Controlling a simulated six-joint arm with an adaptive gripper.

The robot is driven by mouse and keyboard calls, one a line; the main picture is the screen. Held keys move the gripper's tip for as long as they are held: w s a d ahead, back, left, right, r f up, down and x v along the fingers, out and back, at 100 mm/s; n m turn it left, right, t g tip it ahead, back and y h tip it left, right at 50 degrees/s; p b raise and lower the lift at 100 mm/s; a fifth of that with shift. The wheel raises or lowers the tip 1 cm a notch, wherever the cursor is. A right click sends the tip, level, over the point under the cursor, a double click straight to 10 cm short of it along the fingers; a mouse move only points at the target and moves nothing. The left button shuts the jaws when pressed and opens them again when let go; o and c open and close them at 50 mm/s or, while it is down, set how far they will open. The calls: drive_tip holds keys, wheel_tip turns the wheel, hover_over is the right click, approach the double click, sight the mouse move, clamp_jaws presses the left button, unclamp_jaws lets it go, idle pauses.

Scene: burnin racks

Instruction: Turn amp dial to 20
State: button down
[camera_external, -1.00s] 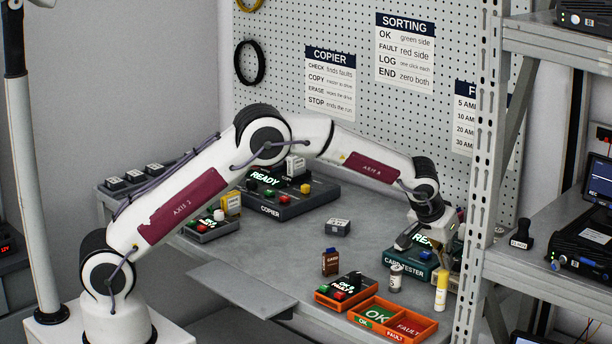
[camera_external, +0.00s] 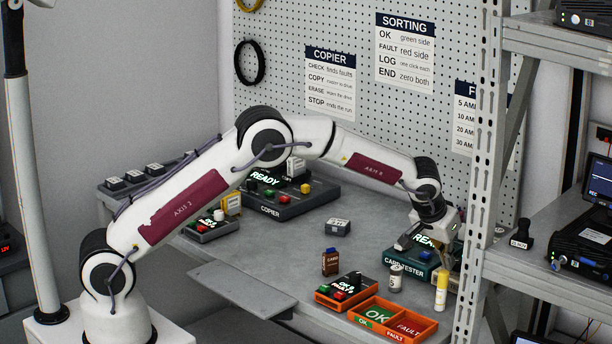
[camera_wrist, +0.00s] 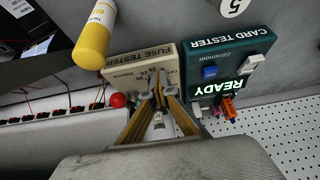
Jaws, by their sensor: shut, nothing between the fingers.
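The fuse tester (camera_wrist: 138,64) is a beige box in the middle of the wrist view, with small dark markings on its face. My gripper (camera_wrist: 157,88) is shut, with its yellowish fingertips together over the tester's face. I cannot make out the amp dial or its setting; the fingers cover that part of the face. A small pale cylinder (camera_wrist: 158,120) shows between the finger bodies. In the outside view my gripper (camera_external: 446,262) is low at the right end of the bench, beside the rack post, and the fuse tester is mostly hidden there.
The teal card tester (camera_wrist: 238,47), showing READY, stands right beside the fuse tester. A red ball (camera_wrist: 118,100) is at the fuse tester's other side. A yellow bottle (camera_external: 441,290) stands close by. An orange sorting tray (camera_external: 428,330) lies in front; the rack post (camera_external: 472,200) is near.

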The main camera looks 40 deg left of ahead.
drive_tip(key=shift+s+d, duration=0.1)
drive_tip(key=shift+d, duration=0.5)
drive_tip(key=shift+d, duration=0.45)
idle(0.4)
drive_tip(key=shift+s+d, duration=0.1)
drive_tip(key=shift+s, duration=0.15)
idle(0.5)
drive_tip(key=shift+r, duration=0.1)
drive_tip(key=shift+r, duration=2.95)
drive_tip(key=a, duration=0.1)
drive_tip(key=a+r, duration=0.1)
drive_tip(key=shift+w+a, duration=0.2)
drive_tip(key=shift+a, duration=0.1)
drive_tip(key=shift+f, duration=0.15)
